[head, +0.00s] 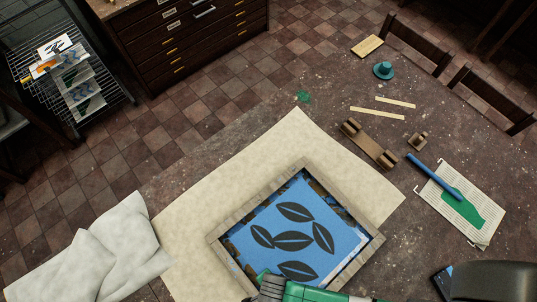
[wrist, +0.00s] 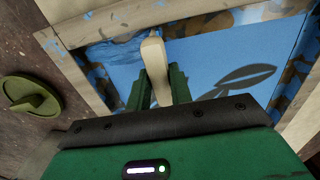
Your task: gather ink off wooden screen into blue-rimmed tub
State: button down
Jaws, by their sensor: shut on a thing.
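The wooden screen (head: 226,250) lies at the front of the table, its wooden frame around blue mesh with dark leaf shapes. It also shows in the wrist view (wrist: 225,18). Blue ink (wrist: 125,52) is smeared along one inner side of the frame, with patchy blue and brown beside it. My gripper (wrist: 160,88) is shut on a pale, rounded tool (wrist: 153,50), over the screen's inner edge by the smear. The tool's far end shows; the rest is hidden between the fingers. A blue-edged thing (head: 443,280), perhaps the tub, is mostly hidden at the lower right.
Cream paper (head: 270,150) lies under the screen, with crumpled white cloth (head: 120,245) at left. A wooden hinge bar (head: 369,145) is behind. A blue-handled tool (head: 435,176) rests on inked paper at right. A teal knobbed disc (head: 383,70) stands at the back; an olive one (wrist: 30,100) is near my gripper.

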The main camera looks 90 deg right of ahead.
jog(key=shift+s+a+f, duration=0.1)
jog(key=shift+s+a, duration=1.8)
jog(key=shift+a, duration=0.15)
jog(key=shift+s+a, duration=1.9)
jog(key=shift+a, duration=0.15)
notch_tip(320, 180, up, 6)
jog(key=shift+w, duration=0.1)
